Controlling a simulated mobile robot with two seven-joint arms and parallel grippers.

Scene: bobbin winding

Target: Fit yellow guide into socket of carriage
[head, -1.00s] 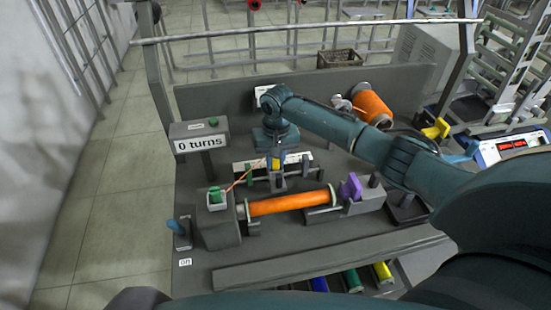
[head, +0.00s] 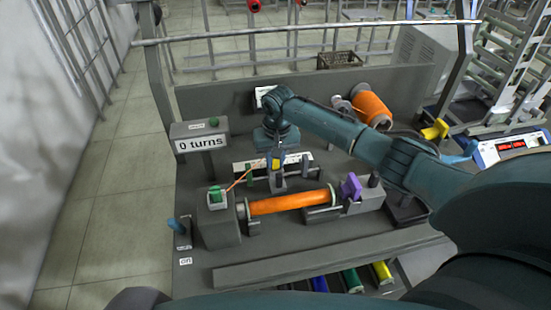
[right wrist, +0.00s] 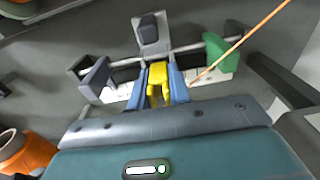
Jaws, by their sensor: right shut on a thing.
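The yellow guide (right wrist: 157,78) is between the two blue fingers of my right gripper (right wrist: 160,88) in the right wrist view. This gripper is shut on it. In the head view the guide (head: 276,164) shows small below my right gripper (head: 276,154). The grey carriage (head: 279,183) stands right below the guide, behind the orange bobbin. In the right wrist view the carriage's grey block (right wrist: 149,35) on its rod lies just beyond the guide. The socket is hidden, and I cannot tell whether the guide touches it. My left gripper is not in view.
A bobbin wound in orange (head: 289,203) lies in front of the carriage. Green (right wrist: 214,48) and grey (right wrist: 95,78) stops stand either side of the guide. An orange wire (right wrist: 242,38) runs close on the right. A purple block (head: 350,187) stands right of the bobbin.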

